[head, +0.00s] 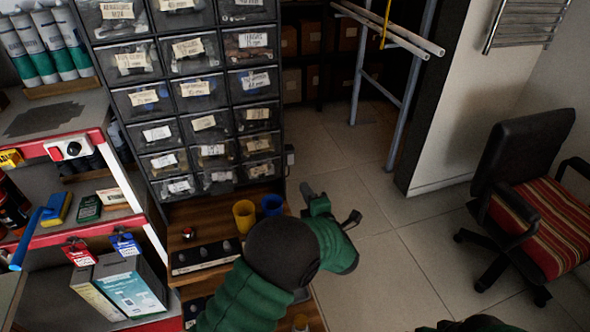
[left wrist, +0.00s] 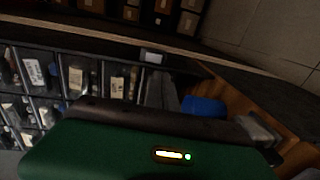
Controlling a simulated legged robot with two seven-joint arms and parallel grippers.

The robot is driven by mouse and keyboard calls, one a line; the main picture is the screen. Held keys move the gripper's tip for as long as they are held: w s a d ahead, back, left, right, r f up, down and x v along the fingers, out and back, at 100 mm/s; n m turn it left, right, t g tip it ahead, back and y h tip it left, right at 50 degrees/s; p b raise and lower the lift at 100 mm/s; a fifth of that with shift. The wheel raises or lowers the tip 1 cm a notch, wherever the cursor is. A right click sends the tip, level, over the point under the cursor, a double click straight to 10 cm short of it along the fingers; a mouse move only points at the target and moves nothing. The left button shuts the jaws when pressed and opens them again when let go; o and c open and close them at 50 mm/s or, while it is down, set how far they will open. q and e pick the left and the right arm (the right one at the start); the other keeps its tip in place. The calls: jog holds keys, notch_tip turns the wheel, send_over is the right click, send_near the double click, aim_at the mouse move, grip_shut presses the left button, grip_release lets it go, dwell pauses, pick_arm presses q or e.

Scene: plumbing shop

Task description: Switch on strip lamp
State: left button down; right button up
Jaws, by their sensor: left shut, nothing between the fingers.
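My left arm comes in from the bottom of the head view. Its gripper (head: 308,191) is shut and empty, in front of the lower right side of the drawer cabinet. A small grey box (head: 290,157), perhaps a switch, sits on the cabinet's right side, above the gripper and apart from it in the picture. A pale small box, likely the same one, shows in the left wrist view (left wrist: 152,57). I cannot make out a strip lamp in either view.
The labelled drawer cabinet (head: 205,122) stands on a wooden worktop (head: 178,215). A yellow cup (head: 244,215) and a blue cup (head: 272,204) stand close beside my left arm. An office chair (head: 535,190) is at right. The tiled floor between is clear.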

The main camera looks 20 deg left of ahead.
aim_at(291, 164)
pick_arm(q)
jog(key=b+x, duration=0.1)
jog(key=x, duration=0.9)
jog(key=shift+w+a+f, duration=0.1)
jog(key=shift+f, duration=0.05)
jog(key=shift+w+a, duration=0.4)
jog(key=shift+w, duration=0.05)
jog(key=shift+f+b, duration=0.3)
jog(key=shift+b, duration=0.4)
jog(key=shift+w+r, duration=0.1)
jog(key=shift+r, duration=0.25)
